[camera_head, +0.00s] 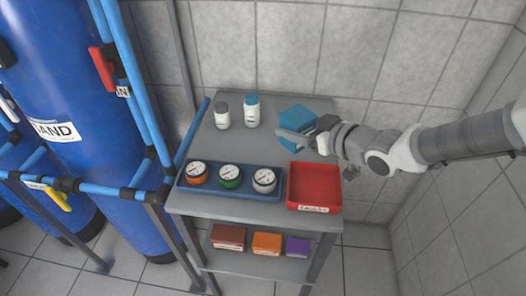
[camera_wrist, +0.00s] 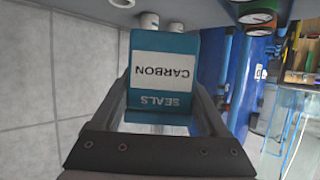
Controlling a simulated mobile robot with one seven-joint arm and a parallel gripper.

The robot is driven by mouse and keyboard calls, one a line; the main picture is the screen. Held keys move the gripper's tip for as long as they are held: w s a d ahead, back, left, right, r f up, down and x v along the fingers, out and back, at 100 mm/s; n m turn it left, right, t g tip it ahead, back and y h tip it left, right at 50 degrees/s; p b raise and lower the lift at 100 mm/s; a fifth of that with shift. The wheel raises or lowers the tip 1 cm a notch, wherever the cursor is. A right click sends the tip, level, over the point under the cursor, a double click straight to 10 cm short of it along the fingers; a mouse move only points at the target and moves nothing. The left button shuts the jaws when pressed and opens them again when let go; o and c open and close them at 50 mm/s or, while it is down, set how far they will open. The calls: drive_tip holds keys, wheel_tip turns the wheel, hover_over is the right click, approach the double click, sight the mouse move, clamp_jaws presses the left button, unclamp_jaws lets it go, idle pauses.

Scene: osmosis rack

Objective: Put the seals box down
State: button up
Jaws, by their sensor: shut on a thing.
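The seals box (camera_head: 296,116) is a teal box over the back right of the grey cart top. My gripper (camera_head: 308,134) reaches in from the right and is shut on the box, with one finger along each side in the wrist view (camera_wrist: 163,95). Part of the box is hidden behind my gripper in the head view. I cannot tell whether its underside touches the cart top.
The cart top (camera_head: 230,145) also holds a grey-lidded bottle (camera_head: 222,115), a teal-capped bottle (camera_head: 252,110), a blue tray (camera_head: 230,197) of gauges and a red tray (camera_head: 314,188). A lower shelf holds small boxes (camera_head: 267,243). Blue pipes and tanks (camera_head: 60,90) stand left; a tiled wall is behind.

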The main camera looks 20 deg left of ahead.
drive_tip(key=a+f+b, duration=0.2)
drive_tip(key=a, duration=0.1)
drive_tip(key=w+a+f+b, duration=0.1)
drive_tip(key=a+f, duration=0.1)
drive_tip(key=a, duration=0.1)
drive_tip(key=w+a+f+b, duration=0.1)
drive_tip(key=a+f+b, duration=0.1)
drive_tip(key=a, duration=0.2)
drive_tip(key=shift+w+f+b, duration=0.2)
drive_tip(key=shift+b, duration=0.15)
drive_tip(key=shift+f+b, duration=0.85)
drive_tip(key=shift+f, duration=1.05)
drive_tip(key=shift+f, duration=0.15)
drive_tip(key=o, duration=1.4)
